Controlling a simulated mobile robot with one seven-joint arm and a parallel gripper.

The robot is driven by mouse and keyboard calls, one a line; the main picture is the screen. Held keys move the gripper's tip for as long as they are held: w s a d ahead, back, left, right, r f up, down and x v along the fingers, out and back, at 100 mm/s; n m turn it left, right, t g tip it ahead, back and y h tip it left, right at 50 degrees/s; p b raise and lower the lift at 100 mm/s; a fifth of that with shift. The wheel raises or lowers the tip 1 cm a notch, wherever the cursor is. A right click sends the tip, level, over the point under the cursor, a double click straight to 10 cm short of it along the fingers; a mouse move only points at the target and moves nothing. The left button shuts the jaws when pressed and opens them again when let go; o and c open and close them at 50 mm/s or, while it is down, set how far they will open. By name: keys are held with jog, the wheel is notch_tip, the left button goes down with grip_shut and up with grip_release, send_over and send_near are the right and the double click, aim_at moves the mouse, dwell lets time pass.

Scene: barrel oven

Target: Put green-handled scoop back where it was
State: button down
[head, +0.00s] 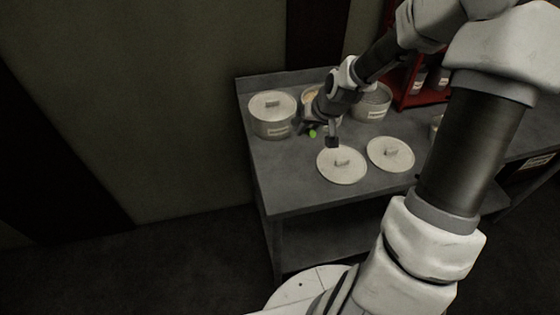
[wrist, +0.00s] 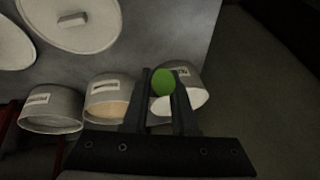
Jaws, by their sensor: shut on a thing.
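The bright green end of the scoop's handle (wrist: 163,82) shows between the fingers of my gripper (wrist: 160,90) in the wrist view. My gripper is shut on it. The green end (head: 312,133) also shows in the head view, beside the pale-lidded pot (head: 272,113). The rest of the scoop is hidden. A middle pot (head: 310,92) is partly hidden behind my arm; the wrist view shows tan contents in it (wrist: 108,106). A wide pot (head: 372,103) stands to its right. I cannot tell whether the scoop touches any pot.
Two round lids, one nearer (head: 342,167) and one to its right (head: 391,155), lie on the grey table (head: 295,190). A red rack (head: 412,98) with containers stands at the back right. The table's front left is clear.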

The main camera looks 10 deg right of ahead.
jog(key=shift+s+a+f+b, duration=0.35)
jog(key=shift+a+f, duration=0.8)
jog(key=shift+f, duration=0.25)
jog(key=shift+s+a+f+b, duration=0.4)
jog(key=shift+a+f, duration=0.8)
jog(key=shift+f, duration=0.2)
jog(key=shift+s+a+f+b, duration=0.35)
jog(key=shift+a+f, duration=0.8)
jog(key=shift+f, duration=0.25)
jog(key=shift+f, duration=0.2)
jog(key=c, duration=0.7)
grip_release()
jog(key=shift+r, duration=0.1)
